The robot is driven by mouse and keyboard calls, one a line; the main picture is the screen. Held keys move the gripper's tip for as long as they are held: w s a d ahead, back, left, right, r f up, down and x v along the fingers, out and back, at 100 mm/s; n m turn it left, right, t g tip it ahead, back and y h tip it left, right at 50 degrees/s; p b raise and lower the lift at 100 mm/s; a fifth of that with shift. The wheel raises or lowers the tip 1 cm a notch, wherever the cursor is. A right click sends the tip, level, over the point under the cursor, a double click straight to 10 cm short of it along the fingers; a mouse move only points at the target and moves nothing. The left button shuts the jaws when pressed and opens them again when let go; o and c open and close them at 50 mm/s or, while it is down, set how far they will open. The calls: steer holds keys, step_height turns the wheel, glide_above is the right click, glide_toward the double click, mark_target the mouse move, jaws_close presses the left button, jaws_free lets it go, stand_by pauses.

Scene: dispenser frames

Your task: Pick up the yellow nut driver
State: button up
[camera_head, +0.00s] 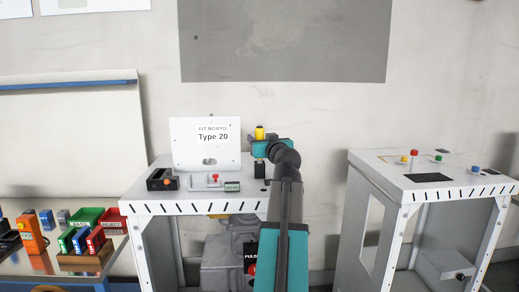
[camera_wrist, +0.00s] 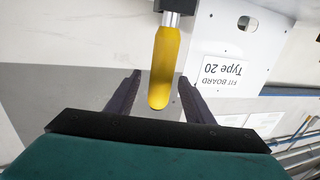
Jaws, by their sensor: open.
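The yellow nut driver (camera_wrist: 164,68) has a rounded yellow handle and a metal shank that runs into a dark part at the top of the wrist view. In the head view a small yellow piece, likely its handle (camera_head: 259,132), shows just above my teal gripper (camera_head: 256,139). In the wrist view my gripper (camera_wrist: 160,82) is open, with one dark finger on each side of the handle. Gaps show between handle and fingers. Whether the handle lies fully between the fingertips in depth is hard to tell. The driver's tip is hidden.
A white "FIT BOARD Type 20" panel (camera_head: 205,157) stands on the white bench (camera_head: 195,203) beside my gripper. A black box (camera_head: 162,179) and a red-topped fixture sit in front of it. A second bench (camera_head: 404,184) stands right; colored bins (camera_head: 87,217) lie left.

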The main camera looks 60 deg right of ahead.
steer(key=p+x, duration=0.1)
steer(key=x, duration=0.2)
steer(key=shift+w+r+p, duration=0.15)
steer(key=shift+r+p, duration=0.25)
steer(key=shift+x, duration=0.95)
steer(key=shift+f, duration=0.15)
jaws_close()
